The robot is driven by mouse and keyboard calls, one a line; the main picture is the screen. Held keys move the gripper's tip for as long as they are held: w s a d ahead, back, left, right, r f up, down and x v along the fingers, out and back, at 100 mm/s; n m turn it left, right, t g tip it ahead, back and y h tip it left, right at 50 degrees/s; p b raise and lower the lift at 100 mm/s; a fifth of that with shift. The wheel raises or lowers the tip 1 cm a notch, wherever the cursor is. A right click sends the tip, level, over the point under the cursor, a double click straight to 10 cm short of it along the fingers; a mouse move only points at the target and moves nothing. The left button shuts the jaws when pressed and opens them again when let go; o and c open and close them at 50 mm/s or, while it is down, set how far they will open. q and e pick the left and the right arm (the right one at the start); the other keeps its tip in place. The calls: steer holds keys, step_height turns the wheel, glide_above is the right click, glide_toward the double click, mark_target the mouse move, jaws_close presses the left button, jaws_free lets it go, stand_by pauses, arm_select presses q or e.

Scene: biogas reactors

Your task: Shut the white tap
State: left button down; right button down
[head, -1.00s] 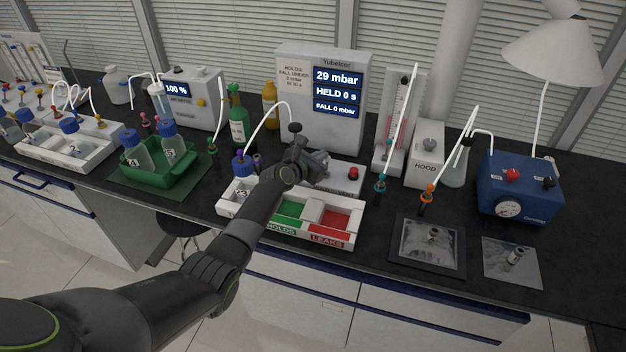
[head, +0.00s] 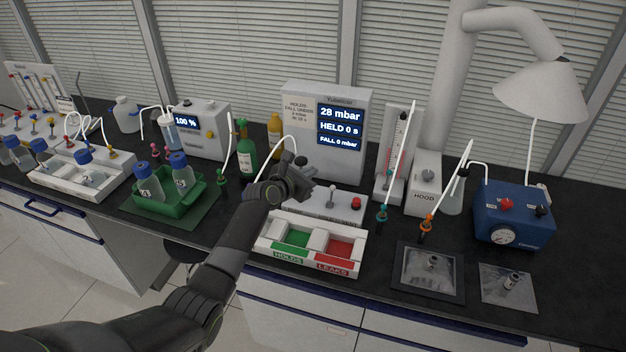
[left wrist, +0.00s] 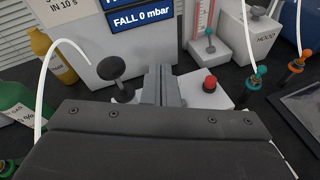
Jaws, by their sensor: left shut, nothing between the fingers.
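No tap is plainly white. A pale grey upright lever (head: 332,192) stands on the low white base (head: 318,204) in front of the pressure display, just left of a red button (head: 356,203); I cannot tell whether it is the white tap. My left gripper (head: 306,188) is shut and empty above that base, left of the lever. In the left wrist view its shut fingers (left wrist: 162,84) point at the base, between a black knob (left wrist: 111,67) on a stem and the red button. The lever is not made out there. My right gripper is not in view.
The display unit (head: 298,118) stands behind the base, reading 28 mbar. A white tray (head: 262,252) marked HOLDS and LEAKS lies in front. A green bottle (head: 247,158) and a thin white tube are close on the left. A blue pump (head: 500,222) stands at right.

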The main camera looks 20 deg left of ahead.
arm_select(q)
steer(key=shift+s+a+r, duration=0.15)
steer(key=shift+a+r, duration=0.05)
steer(key=shift+r, duration=0.45)
steer(key=shift+s+a+r, duration=0.15)
steer(key=shift+a+r, duration=0.05)
steer(key=shift+r, duration=0.4)
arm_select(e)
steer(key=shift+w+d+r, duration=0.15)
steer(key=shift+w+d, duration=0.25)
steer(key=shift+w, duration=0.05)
